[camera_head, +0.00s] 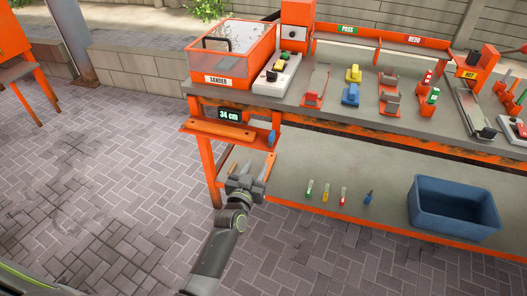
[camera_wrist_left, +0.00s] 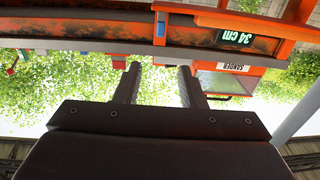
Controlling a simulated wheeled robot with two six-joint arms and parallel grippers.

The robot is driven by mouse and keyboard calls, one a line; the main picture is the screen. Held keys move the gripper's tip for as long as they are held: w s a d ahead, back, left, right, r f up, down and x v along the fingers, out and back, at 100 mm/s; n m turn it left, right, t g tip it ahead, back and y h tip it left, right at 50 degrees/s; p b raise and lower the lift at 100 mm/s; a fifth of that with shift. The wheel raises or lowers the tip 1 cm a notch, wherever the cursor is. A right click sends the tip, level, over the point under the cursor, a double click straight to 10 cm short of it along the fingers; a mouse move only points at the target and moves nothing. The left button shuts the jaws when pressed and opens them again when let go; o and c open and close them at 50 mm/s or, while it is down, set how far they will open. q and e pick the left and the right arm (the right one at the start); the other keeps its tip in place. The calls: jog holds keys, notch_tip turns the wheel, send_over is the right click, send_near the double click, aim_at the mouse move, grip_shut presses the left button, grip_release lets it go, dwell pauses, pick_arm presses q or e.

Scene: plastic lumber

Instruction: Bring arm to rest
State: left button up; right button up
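My left gripper (camera_head: 248,178) is in front of the orange workbench at its left end, just below the small orange side shelf (camera_head: 226,134). In the left wrist view its two fingers (camera_wrist_left: 160,84) stand apart with nothing between them. That view looks upside down, with the bench edge and the "34 cm" display (camera_wrist_left: 238,38) along its top. The left arm (camera_head: 222,246) reaches up from the bottom of the head view. My right gripper does not show in either view.
The workbench (camera_head: 345,122) carries a clear "SANDER" box (camera_head: 232,52) and several coloured clamps and tools. On its lower shelf (camera_head: 330,165) lie several small coloured-handled tools and a blue crate (camera_head: 452,206). The paved floor (camera_head: 110,150) to the left is clear.

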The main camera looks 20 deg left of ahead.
pick_arm(q)
jog(key=s+a+f+g+p, duration=0.1)
jog(key=s+a+f+g, duration=0.15)
jog(key=s+f, duration=0.6)
jog(key=s+a+f+g, duration=0.1)
jog(key=s+f+g, duration=0.4)
jog(key=f, duration=0.6)
jog(key=s+a+f+g+p, duration=0.1)
jog(key=s+a+f+g, duration=0.1)
jog(key=s+f, duration=0.7)
jog(key=s+a+f+g, duration=0.2)
jog(key=s+f, duration=0.1)
jog(key=s, duration=0.7)
jog(key=s+a+f+g+y+p, duration=0.1)
jog(key=s+f+g, duration=0.2)
jog(key=s, duration=0.7)
jog(key=s+a+f+g, duration=0.2)
jog(key=s+f, duration=0.3)
jog(key=s, duration=0.5)
jog(key=shift+s+a+f+n+p, duration=0.2)
jog(key=shift+s+a+n+p, duration=0.15)
jog(key=shift+n, duration=0.05)
jog(key=shift+w, duration=0.1)
